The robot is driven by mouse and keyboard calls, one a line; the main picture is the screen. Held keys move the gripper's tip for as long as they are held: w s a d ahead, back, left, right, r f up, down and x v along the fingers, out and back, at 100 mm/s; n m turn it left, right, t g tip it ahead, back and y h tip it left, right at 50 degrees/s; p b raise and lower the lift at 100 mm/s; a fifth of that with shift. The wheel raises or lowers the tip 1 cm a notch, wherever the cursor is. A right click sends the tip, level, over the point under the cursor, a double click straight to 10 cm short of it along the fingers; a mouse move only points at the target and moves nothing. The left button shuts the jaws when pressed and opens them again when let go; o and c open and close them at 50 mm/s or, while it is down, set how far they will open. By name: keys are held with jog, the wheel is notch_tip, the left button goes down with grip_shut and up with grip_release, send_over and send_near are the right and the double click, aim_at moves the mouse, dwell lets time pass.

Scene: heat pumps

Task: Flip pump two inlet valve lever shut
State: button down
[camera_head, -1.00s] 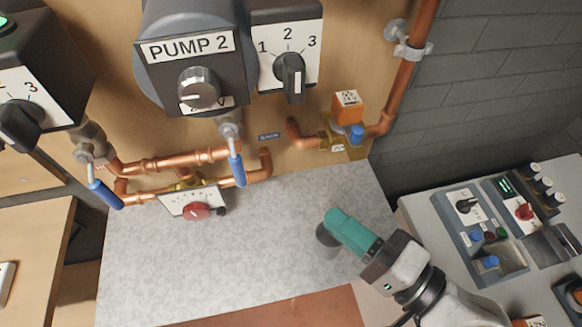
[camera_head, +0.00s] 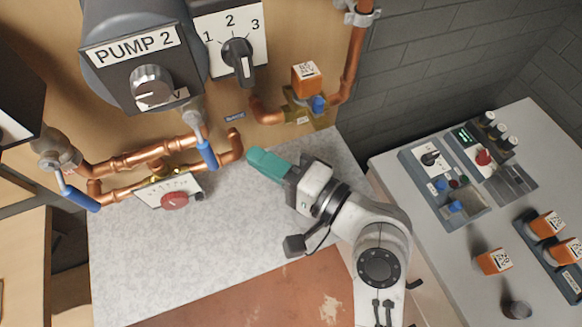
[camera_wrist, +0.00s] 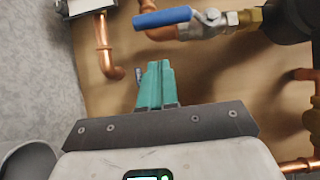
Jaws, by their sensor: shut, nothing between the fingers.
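The pump 2 housing (camera_head: 140,60) is dark grey with a silver knob. A valve with a blue lever (camera_head: 207,153) hangs just below it, the lever pointing down and slightly right. The blue lever also shows in the wrist view (camera_wrist: 162,18), lying roughly level across its pipe. A second blue lever (camera_head: 82,199) is farther left, slanting down to the right. I cannot read which is the inlet. My gripper (camera_head: 252,157) has teal fingers, shut and empty, to the right of the nearer lever. In the wrist view its fingertips (camera_wrist: 158,64) are below the lever, apparently apart from it.
A dial box (camera_head: 235,45) and an orange-topped valve (camera_head: 305,78) are to the right. The grey worktop (camera_head: 240,235) is clear. A control panel (camera_head: 445,180) stands at the right.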

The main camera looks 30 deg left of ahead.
aim_at(204, 144)
jog(key=shift+s+a+p, duration=0.3)
jog(key=shift+s+a, duration=0.35)
jog(key=shift+a, duration=0.3)
jog(key=shift+s+a+p, duration=0.3)
jog(key=shift+s+a, duration=0.3)
jog(key=shift+a, duration=0.3)
jog(key=shift+s+a+f+m, duration=0.15)
jog(key=shift+m, duration=0.15)
